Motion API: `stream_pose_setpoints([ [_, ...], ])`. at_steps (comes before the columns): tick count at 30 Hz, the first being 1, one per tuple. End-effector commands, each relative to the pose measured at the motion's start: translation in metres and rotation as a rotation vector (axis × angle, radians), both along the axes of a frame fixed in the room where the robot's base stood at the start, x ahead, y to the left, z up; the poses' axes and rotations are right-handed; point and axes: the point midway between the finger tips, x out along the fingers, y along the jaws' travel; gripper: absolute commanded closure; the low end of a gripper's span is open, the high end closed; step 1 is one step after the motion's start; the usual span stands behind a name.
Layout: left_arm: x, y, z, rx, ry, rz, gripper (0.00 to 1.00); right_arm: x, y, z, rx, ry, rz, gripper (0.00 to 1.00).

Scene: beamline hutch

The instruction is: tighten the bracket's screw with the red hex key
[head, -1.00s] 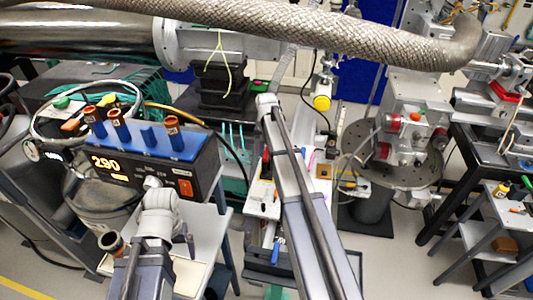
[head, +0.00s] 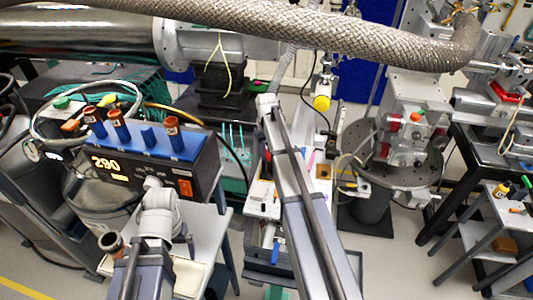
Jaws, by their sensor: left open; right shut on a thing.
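My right arm (head: 310,235) crosses the middle of the head view, from the bottom edge up to its joint near a narrow bench. Its gripper is hidden behind the arm, so its grip does not show. My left arm (head: 155,225) rises at the lower left, in front of an orange-lit controller; I cannot make out its fingers. A small red and dark item (head: 267,162) shows just left of the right arm, over the bench; I cannot tell whether it is the red hex key. The bracket and its screw cannot be made out; the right arm covers part of the bench.
The controller (head: 133,178) reads 290 and carries a blue rack with brown-capped vials. A braided hose (head: 330,30) hangs across the top. A round-plated stand (head: 425,172) is right of the bench. A small trolley (head: 480,235) stands far right, with open floor before it.

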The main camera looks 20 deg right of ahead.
Motion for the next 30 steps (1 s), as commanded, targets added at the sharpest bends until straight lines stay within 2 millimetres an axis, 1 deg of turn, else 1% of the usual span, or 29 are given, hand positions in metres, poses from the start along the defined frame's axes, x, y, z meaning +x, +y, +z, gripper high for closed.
stream_pose_setpoints([
  [10, 0.0, 0.0, 0.0, 0.0, 0.0, 0.0, 0.03, 0.0, 0.0, 0.0, 0.0, 0.0, 0.043, 1.0],
  [18, 0.0, 0.0, 0.0, 0.0, 0.0, 0.0, 0.03, 0.0, 0.0, 0.0, 0.002, -0.001, 0.318, 1.0],
  [21, 0.0, 0.0, 0.0, 0.0, 0.0, 0.0, 0.03, 0.0, 0.0, 0.0, 0.002, -0.001, 0.366, 1.0],
  [30, 0.0, 0.0, 0.0, 0.0, 0.0, 0.0, 0.03, 0.0, 0.0, 0.0, 0.002, -0.001, 0.372, 1.0],
])
